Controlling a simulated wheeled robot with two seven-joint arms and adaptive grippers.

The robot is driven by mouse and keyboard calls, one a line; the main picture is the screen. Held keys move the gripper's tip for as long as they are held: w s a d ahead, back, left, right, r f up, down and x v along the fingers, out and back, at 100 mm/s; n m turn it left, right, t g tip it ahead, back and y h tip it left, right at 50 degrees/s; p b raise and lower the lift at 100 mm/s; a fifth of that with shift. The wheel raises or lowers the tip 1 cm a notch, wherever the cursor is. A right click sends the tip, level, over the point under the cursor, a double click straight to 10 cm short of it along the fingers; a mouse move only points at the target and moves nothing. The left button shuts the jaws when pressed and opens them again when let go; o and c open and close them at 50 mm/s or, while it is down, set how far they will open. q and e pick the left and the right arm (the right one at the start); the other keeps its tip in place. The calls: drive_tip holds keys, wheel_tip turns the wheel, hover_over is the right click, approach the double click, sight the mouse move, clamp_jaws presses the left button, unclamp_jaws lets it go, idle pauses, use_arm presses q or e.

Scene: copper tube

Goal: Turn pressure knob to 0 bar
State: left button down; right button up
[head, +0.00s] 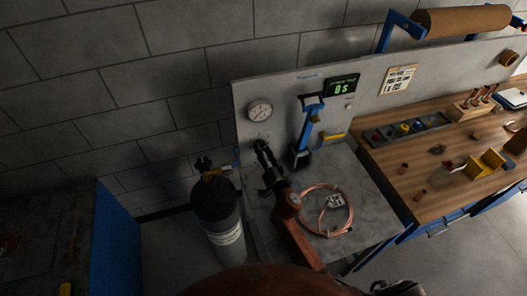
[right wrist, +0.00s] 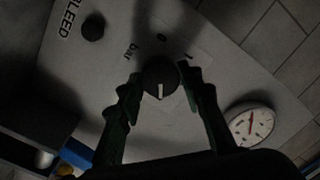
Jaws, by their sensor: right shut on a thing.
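The pressure knob (right wrist: 160,78) is a round black dial with a white pointer line on the grey panel (head: 285,90), with printed marks around it. In the right wrist view the line points toward the bottom of the picture. My right gripper (right wrist: 158,82) has a finger on each side of the knob and is shut on it. In the head view my right gripper (head: 261,146) reaches the panel below the gauge and hides the knob. A round white pressure gauge (head: 259,111) is above it; it also shows in the right wrist view (right wrist: 250,125) with a red needle.
A second black knob (right wrist: 93,26) sits near the BLEED label. A blue-handled device (head: 309,130) stands right of my gripper. A copper coil (head: 325,210) lies on the grey table. A dark gas cylinder (head: 217,212) stands left. A wooden workbench (head: 400,160) is at right.

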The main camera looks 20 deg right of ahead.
drive_tip(key=c, duration=0.5)
drive_tip(key=shift+c, duration=0.2)
